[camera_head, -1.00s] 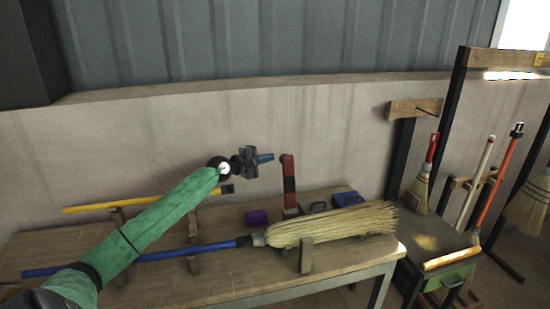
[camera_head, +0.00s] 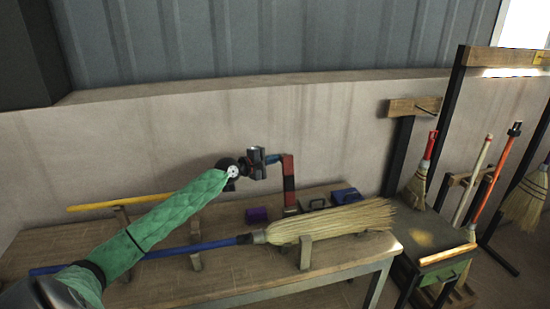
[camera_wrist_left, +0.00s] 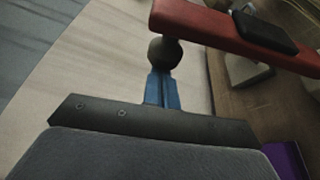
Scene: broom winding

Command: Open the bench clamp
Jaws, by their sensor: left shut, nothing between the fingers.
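The bench clamp's red lever (camera_head: 289,180) with a dark band stands upright on the workbench. In the left wrist view the red lever (camera_wrist_left: 225,25) crosses the top right, with a dark ball knob (camera_wrist_left: 165,53) beside it. My left gripper (camera_head: 274,159) is beside the lever's top, its blue fingers shut and empty. In the left wrist view the fingertips (camera_wrist_left: 162,78) overlap the underside of the knob; I cannot tell whether they touch it. The clamp's base is partly hidden behind the broom. My right gripper is not in view.
A broom (camera_head: 330,222) with a blue handle lies across wooden supports on the workbench (camera_head: 230,281). A yellow pole (camera_head: 150,199) lies behind my left arm. A purple block (camera_head: 257,214) and a blue box (camera_head: 346,195) flank the clamp. Several brooms hang at right.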

